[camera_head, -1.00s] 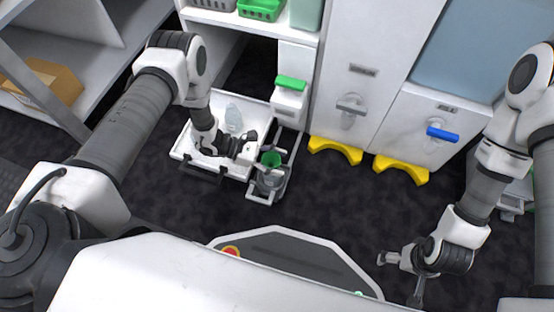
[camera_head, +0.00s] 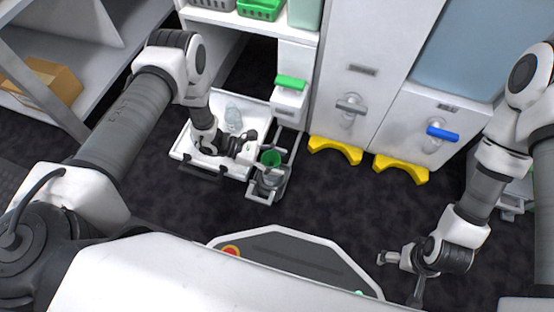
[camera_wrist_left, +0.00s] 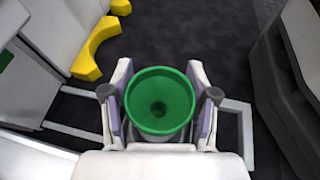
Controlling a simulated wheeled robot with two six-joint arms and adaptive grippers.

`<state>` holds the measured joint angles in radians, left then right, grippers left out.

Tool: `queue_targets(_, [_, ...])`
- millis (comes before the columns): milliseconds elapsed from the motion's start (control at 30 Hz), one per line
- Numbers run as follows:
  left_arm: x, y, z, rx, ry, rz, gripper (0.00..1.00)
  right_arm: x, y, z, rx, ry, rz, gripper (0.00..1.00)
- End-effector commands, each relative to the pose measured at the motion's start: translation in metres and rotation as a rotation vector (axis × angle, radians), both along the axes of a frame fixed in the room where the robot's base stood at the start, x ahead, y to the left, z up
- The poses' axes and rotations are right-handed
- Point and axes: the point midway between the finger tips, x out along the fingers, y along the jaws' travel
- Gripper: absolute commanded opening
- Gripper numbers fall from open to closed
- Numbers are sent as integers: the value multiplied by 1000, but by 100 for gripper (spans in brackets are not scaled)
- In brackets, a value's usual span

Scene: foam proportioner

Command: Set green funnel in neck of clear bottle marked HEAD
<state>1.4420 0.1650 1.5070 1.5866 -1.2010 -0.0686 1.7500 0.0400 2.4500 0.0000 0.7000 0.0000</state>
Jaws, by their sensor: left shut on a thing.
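The green funnel (camera_head: 271,158) is upright with its wide mouth facing up. It fills the middle of the left wrist view (camera_wrist_left: 160,102). My left gripper (camera_head: 254,148) is shut on the funnel, with a finger on either side. Under the funnel, a greyish holder or vessel (camera_head: 270,182) shows in the head view; I cannot tell whether the funnel touches it. A clear bottle (camera_head: 233,118) is in the white tray behind my left wrist. No HEAD mark is readable. My right gripper (camera_head: 402,278) is at the lower right, far from these; its finger opening is unclear.
The white tray (camera_head: 181,155) lies left of a small wheeled frame (camera_head: 254,196). A white cabinet with a green handle (camera_head: 291,83) stands behind. Yellow floor pieces (camera_head: 401,170) lie to the right. The dark floor in front is clear.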

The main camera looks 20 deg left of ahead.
Motion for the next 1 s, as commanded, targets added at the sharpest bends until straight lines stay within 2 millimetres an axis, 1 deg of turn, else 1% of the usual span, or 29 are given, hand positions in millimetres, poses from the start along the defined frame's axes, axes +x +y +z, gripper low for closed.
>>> queue_targets(267, [0, 0, -1, 0, 0, 0, 35, 0, 0, -1, 0, 0, 0, 100])
queue_targets(867, [0, 0, -13, 0, 0, 0, 35, 0, 0, -12, 0, 0, 0, 100])
queue_targets(900, [0, 0, -12, 0, 0, 0, 69, 0, 0, -11, 0, 0, 0, 100])
queue_targets(1000, [0, 0, -12, 0, 0, 0, 69, 0, 0, -11, 0, 0, 0, 100])
